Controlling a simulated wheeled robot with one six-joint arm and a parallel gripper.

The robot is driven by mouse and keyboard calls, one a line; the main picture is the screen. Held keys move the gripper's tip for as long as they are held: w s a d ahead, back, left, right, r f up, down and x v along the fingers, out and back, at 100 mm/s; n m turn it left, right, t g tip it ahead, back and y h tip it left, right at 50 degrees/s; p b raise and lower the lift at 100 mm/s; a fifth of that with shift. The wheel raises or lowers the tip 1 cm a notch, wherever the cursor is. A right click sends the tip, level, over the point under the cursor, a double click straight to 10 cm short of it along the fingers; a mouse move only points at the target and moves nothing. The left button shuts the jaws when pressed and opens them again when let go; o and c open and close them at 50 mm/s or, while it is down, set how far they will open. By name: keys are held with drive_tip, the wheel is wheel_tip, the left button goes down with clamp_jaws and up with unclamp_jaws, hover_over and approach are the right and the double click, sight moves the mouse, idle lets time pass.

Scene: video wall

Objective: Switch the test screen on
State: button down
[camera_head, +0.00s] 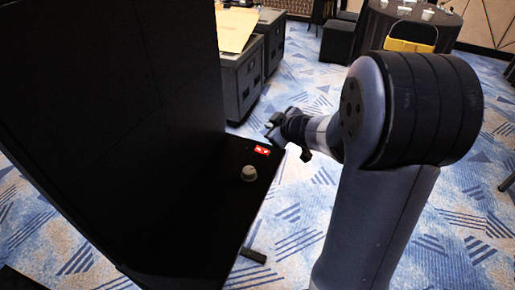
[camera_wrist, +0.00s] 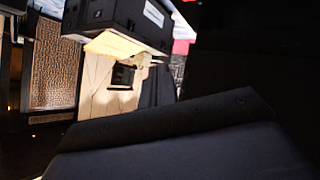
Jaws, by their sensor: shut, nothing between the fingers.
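The tall dark panel (camera_head: 110,110) fills the left of the head view; its face is black, with no lit picture. A red switch (camera_head: 262,150) sits on a narrow black ledge (camera_head: 225,205) at the panel's base. A round grey knob (camera_head: 249,173) stands on the same ledge, nearer to me. My gripper (camera_head: 274,124) is shut and empty, small in the head view, beyond and slightly right of the red switch and apart from it. In the wrist view neither the switch nor the knob can be made out.
Dark cases (camera_head: 242,85) stand behind the panel, one with a tan board (camera_head: 235,30) on top. A black-covered table (camera_head: 400,25) with cups and a yellow item (camera_head: 408,46) is at the back right. Blue-patterned carpet (camera_head: 290,215) is open right of the ledge.

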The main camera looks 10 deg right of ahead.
sight(261, 152)
drive_tip(key=f+b, duration=0.2)
drive_tip(key=a+f+b, duration=0.1)
drive_tip(key=f+b, duration=0.2)
drive_tip(key=w+a+f+b, duration=0.1)
drive_tip(key=f+b, duration=0.1)
drive_tip(key=b, duration=0.1)
drive_tip(key=shift+w+f, duration=0.1)
drive_tip(key=shift+f, duration=0.2)
drive_tip(key=shift+w+a+f, duration=0.1)
drive_tip(key=shift+w+f, duration=0.05)
drive_tip(key=shift+f, duration=0.15)
idle(1.5)
drive_tip(key=shift+a+f+b, duration=0.1)
drive_tip(key=shift+f+b, duration=0.25)
drive_tip(key=shift+f, duration=0.05)
drive_tip(key=shift+w+a+f, duration=0.1)
drive_tip(key=shift+f, duration=0.25)
idle(0.5)
drive_tip(key=shift+r, duration=0.15)
drive_tip(key=shift+d+r+p, duration=0.2)
drive_tip(key=shift+r+p, duration=0.5)
drive_tip(key=shift+p, duration=0.1)
